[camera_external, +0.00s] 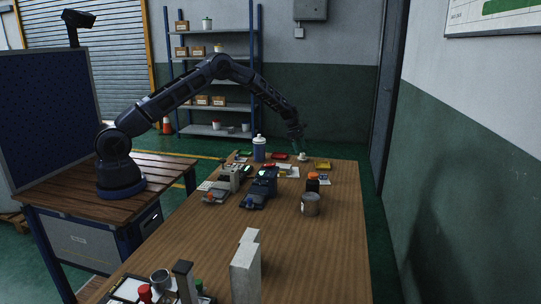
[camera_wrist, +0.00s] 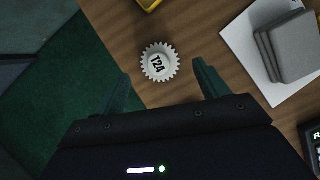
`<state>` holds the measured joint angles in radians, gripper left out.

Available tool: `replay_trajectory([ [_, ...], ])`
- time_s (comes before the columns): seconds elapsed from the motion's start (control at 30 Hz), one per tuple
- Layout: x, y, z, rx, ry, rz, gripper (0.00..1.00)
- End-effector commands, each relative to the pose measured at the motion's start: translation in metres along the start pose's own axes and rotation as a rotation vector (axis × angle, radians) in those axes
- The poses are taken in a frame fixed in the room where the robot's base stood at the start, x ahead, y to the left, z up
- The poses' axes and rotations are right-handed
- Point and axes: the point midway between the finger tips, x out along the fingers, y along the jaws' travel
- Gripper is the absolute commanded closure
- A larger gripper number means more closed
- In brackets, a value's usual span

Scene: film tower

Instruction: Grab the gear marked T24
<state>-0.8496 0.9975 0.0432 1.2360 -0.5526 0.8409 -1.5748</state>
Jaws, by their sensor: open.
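The gear marked T24 (camera_wrist: 159,63) is a small white toothed wheel lying flat on the wooden table, its black label facing up. It also shows as a small pale shape at the far end of the table in the external view (camera_external: 303,156). My gripper (camera_wrist: 163,80) is open and empty in the wrist view. Its two dark green fingers are spread wide, with the gear showing between and just beyond the tips. In the external view my gripper (camera_external: 296,137) hangs above the gear, apart from it.
In the wrist view a grey block (camera_wrist: 290,48) rests on a white sheet (camera_wrist: 241,40) to the right, and a yellow tray (camera_wrist: 149,4) is at the top edge. The table edge lies close on the left. A white-capped bottle (camera_external: 259,150) and several devices stand nearby.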

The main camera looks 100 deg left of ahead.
Motion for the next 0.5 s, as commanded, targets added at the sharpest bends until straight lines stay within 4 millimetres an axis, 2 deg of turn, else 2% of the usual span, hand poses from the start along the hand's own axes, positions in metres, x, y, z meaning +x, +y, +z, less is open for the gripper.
replay_trajectory([
  [0.17, 0.015, 0.001, -0.003, -0.001, 0.000, -0.002, 0.27],
  [0.4, 0.046, 0.002, -0.004, 0.000, 0.000, -0.001, 0.27],
  [0.5, 0.051, 0.002, -0.004, 0.000, 0.000, -0.001, 0.27],
])
